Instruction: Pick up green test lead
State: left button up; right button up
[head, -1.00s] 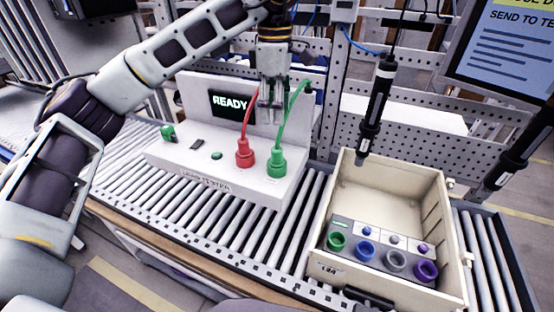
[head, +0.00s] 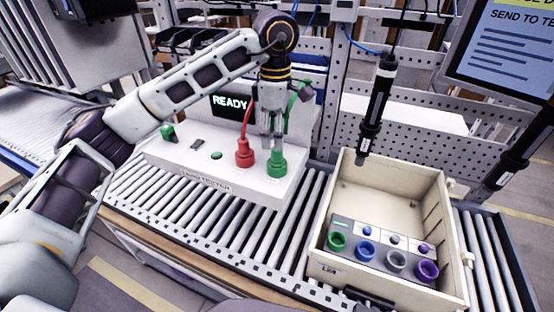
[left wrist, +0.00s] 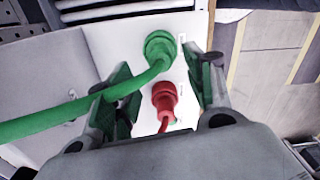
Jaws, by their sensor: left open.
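The green test lead (head: 277,164) stands upright, plugged into the white tester (head: 220,176), its cable rising behind my gripper. The red test lead (head: 245,153) stands to its left. My left gripper (head: 274,142) points down just above the green plug, in front of its cable. In the left wrist view, my left gripper (left wrist: 160,92) is open, with the green plug (left wrist: 160,46) and the red plug (left wrist: 164,97) showing between and beyond the fingers. The green cable runs left across one finger there. Whether the fingers touch the green lead cannot be told. My right gripper is out of view.
The tester, its screen reading READY, sits on a roller conveyor (head: 150,210). A cream crate (head: 449,225) with several coloured sockets stands to the right. A black screwdriver (head: 376,110) hangs above the crate's back left edge.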

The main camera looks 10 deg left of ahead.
aim_at(277, 154)
pick_arm(q)
jog(key=shift+f, duration=0.6)
jog(key=shift+f, duration=0.15)
jog(key=shift+s+d+f+p, duration=0.1)
jog(key=shift+f+p, duration=0.35)
jog(key=shift+f, duration=0.45)
jog(key=shift+d+f+p, duration=0.1)
jog(key=shift+f+p, duration=0.2)
jog(key=shift+f, duration=1.25)
jog(key=c, duration=1.2)
